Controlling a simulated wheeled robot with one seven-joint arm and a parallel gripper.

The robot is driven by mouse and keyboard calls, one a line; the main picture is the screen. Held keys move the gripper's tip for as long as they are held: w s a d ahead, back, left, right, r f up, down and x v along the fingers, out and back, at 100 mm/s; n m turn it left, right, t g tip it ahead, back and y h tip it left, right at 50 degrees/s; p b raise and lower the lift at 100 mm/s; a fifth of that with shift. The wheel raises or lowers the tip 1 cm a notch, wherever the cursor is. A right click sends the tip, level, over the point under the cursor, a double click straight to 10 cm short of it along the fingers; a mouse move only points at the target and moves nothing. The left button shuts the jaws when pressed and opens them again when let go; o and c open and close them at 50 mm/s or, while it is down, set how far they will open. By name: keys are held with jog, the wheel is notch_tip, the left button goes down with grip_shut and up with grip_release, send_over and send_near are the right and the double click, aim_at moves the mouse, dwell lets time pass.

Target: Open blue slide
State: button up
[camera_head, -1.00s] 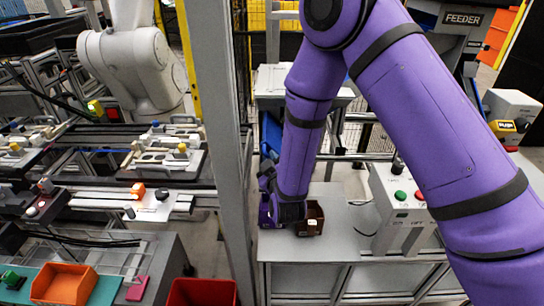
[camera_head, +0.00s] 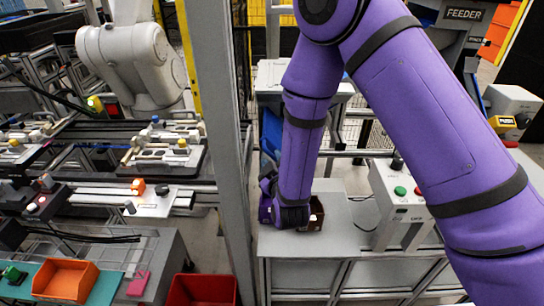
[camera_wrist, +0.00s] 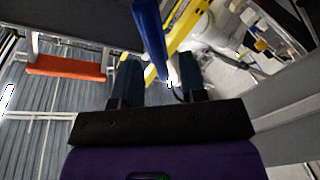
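The blue slide (camera_head: 271,132) shows as a blue panel behind my forearm in the head view, and my arm hides much of it. In the wrist view a long blue part (camera_wrist: 150,35), which looks like the slide, comes down from the top.
A small brown box (camera_head: 316,214) stands on the grey table (camera_head: 340,238) right beside my wrist. A button box (camera_head: 402,190) is to the right. A grey post (camera_head: 222,120) stands left of my arm. Red (camera_head: 200,291) and orange (camera_head: 66,281) bins are lower left.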

jog(key=s+d, duration=0.1)
jog(key=s, duration=0.7)
jog(key=shift+d, duration=0.3)
jog(key=w+d+r+m+g, duration=0.35)
jog(key=w+r, duration=0.25)
jog(key=r, duration=0.3)
jog(key=s+d+r+m+g, duration=0.2)
jog(key=d+r+g, duration=0.1)
jog(key=d+r, duration=0.6)
jog(key=s+d+r+m+g+h, duration=0.1)
jog(key=s+d+r, duration=0.3)
jog(key=s, duration=0.4)
jog(key=s+d+r+m+g+h, duration=0.1)
jog(key=s+d+r+m+g, duration=0.1)
jog(key=s, duration=0.6)
jog(key=s+d+r+m+g+h, duration=0.1)
jog(key=s+d+r+g, duration=0.2)
jog(key=s+d+r, duration=0.3)
jog(key=s+d, duration=0.2)
jog(key=shift+s+d, duration=0.3)
jog(key=shift+d, duration=0.05)
